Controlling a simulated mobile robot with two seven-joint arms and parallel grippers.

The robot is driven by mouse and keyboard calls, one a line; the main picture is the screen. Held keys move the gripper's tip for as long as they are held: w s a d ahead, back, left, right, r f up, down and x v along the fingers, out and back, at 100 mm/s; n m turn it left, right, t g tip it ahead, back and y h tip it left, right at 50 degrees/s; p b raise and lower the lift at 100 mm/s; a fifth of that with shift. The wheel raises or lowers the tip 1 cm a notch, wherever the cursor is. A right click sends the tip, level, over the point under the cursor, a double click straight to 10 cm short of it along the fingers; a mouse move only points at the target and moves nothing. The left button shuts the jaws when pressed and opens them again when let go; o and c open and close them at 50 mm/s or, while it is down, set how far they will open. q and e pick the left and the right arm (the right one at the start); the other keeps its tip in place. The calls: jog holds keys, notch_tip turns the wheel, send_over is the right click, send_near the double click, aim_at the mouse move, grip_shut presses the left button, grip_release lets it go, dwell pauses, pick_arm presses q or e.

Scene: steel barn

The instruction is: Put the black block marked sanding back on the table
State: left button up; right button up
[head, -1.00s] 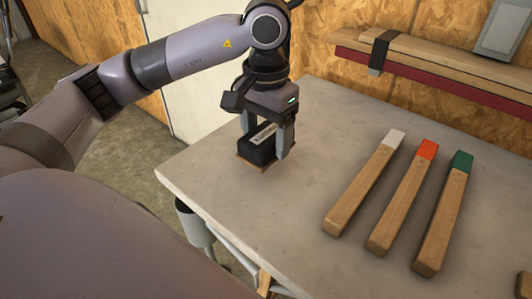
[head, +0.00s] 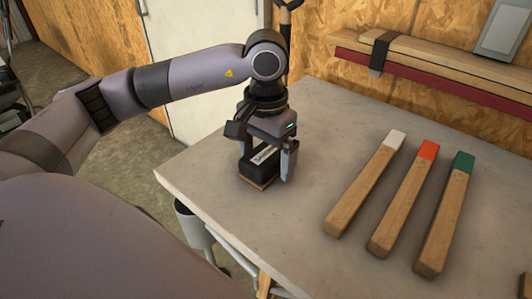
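The black block (head: 258,170) has a pale label with small writing on its upper face and a brown layer underneath. It sits upright on the grey table (head: 190,180), near the table's left edge. My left gripper (head: 268,168) points down over the block, with one finger on either side. The right-hand finger stands slightly apart from the block, so the gripper looks open around it. The other finger is partly hidden behind the block. My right gripper is out of view.
Three wooden bars with white (head: 366,182), orange (head: 404,198) and green (head: 444,215) ends lie on the table to the right. A wooden rail (head: 455,68) runs along the back wall. Bare tabletop lies between the block and the bars.

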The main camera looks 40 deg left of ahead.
aim_at(266, 154)
pick_arm(q)
notch_tip(266, 154, up, 12)
jog(key=p, duration=0.1)
jog(key=shift+r+p, duration=0.2)
jog(key=shift+p, duration=0.1)
dwell(0.7)
